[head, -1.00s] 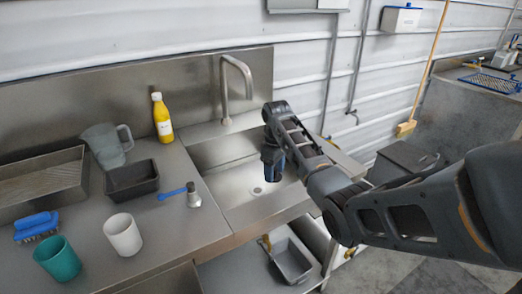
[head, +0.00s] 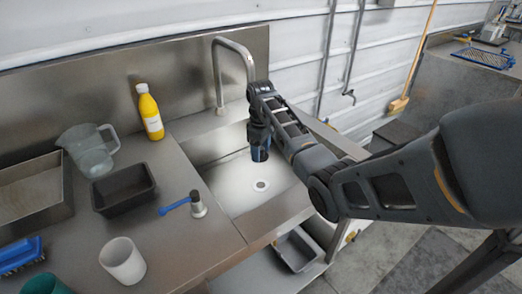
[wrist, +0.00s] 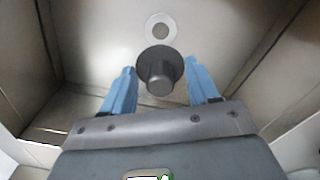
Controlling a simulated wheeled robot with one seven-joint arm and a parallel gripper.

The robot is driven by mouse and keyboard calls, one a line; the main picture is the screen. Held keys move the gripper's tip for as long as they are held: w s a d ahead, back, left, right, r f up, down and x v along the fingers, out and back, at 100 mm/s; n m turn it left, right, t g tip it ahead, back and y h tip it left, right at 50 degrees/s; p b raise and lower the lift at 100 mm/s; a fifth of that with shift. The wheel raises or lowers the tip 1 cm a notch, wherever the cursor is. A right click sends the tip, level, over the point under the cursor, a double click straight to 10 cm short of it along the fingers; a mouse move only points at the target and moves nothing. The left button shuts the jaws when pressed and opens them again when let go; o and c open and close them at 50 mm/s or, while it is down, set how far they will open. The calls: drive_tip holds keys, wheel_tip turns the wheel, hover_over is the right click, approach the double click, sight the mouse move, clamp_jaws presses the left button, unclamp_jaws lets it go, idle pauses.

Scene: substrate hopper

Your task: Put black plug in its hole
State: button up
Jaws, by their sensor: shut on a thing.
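My gripper (head: 260,152) hangs over the sink basin (head: 235,190), pointing down. In the wrist view its two blue fingers (wrist: 160,72) are shut on the black plug (wrist: 160,64), a dark round disc with a short knob facing the camera. The drain hole (wrist: 160,31), with a pale ring around it, shows just beyond the plug's far edge. In the head view the drain hole (head: 261,185) lies on the basin floor below my gripper. The plug is held above the floor there, but its exact height is hard to tell. The fingers hide it in the head view.
The tall faucet (head: 232,70) stands behind the basin. On the counter to the left are a yellow bottle (head: 150,112), a clear jug (head: 90,150), a black tray (head: 124,188), a blue-handled tool (head: 180,205) and a white cup (head: 122,262). Basin walls surround my gripper.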

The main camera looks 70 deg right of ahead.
drive_tip(key=shift+f+b, duration=2.4)
drive_tip(key=shift+f, duration=1.85)
drive_tip(key=shift+s+r+p, duration=0.1)
drive_tip(key=shift+p, duration=0.55)
drive_tip(key=shift+f, duration=0.2)
drive_tip(key=shift+f+b, duration=0.9)
drive_tip(key=shift+f, duration=0.3)
drive_tip(key=shift+f, duration=0.2)
drive_tip(key=shift+f+b, duration=0.7)
drive_tip(key=shift+f, duration=0.3)
